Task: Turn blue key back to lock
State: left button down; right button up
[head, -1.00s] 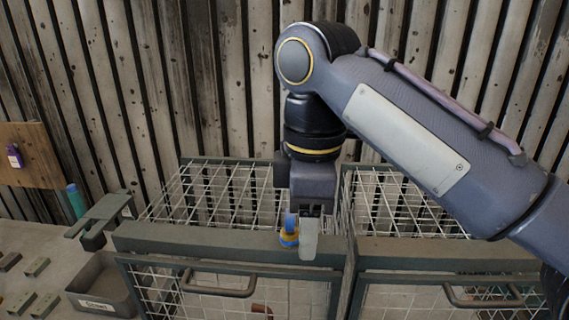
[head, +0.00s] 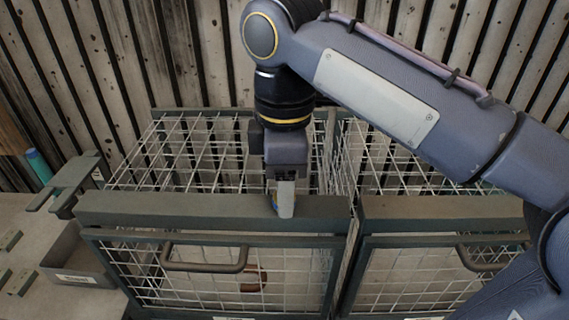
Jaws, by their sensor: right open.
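The blue key (head: 272,199) is at the top front rail of the left wire cage (head: 180,211). Only a thin strip of blue and yellow shows, because a finger of my right gripper (head: 284,200) covers most of it. The gripper points down over the rail, with its fingertips at the key. Its jaws are open, though the gap between them is hard to see from here. The key's turned position cannot be made out. My left gripper is not in view.
The left cage's front door has a dark handle (head: 205,268), and a brownish part (head: 253,280) shows behind the mesh. A second cage (head: 440,208) stands at the right. A grey bin (head: 78,262) and a bench with small blocks are at the left. A slatted wall is behind.

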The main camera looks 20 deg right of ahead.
jog(key=shift+f, duration=0.25)
jog(key=c, duration=1.1)
jog(key=shift+o, duration=0.2)
